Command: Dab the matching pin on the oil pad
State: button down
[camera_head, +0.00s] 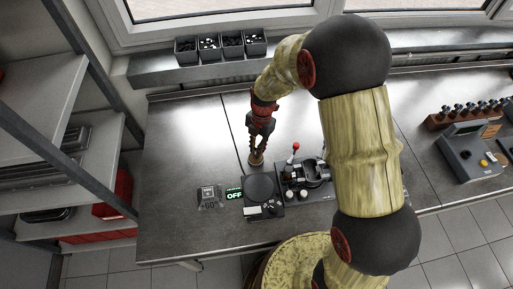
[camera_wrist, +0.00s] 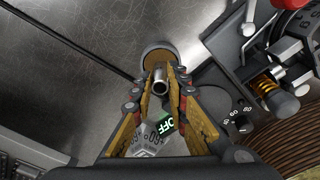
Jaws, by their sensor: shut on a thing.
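My gripper (camera_head: 257,148) points down at the metal bench, left of the engine fixture. In the wrist view its fingers (camera_wrist: 160,88) are shut on a hollow silver pin (camera_wrist: 160,78), whose round open end faces the camera. I cannot tell whether the pin touches the pad. The pin is too small to make out in the head view.
A black unit with a round plate (camera_head: 260,187) and the engine fixture (camera_head: 308,174) with a red-knobbed lever stand close by. A green OFF sign (camera_head: 234,194) and a small tile (camera_head: 209,197) lie left. Bins (camera_head: 208,44) line the back ledge. The left bench is clear.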

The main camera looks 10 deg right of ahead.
aim_at(255, 150)
jog(key=shift+f+b, duration=0.8)
jog(key=shift+f, duration=0.05)
dwell(2.1)
jog(key=shift+r, duration=0.1)
jog(key=shift+r+p, duration=1.8)
jog(key=shift+r, duration=1.7)
jog(key=shift+f, duration=0.1)
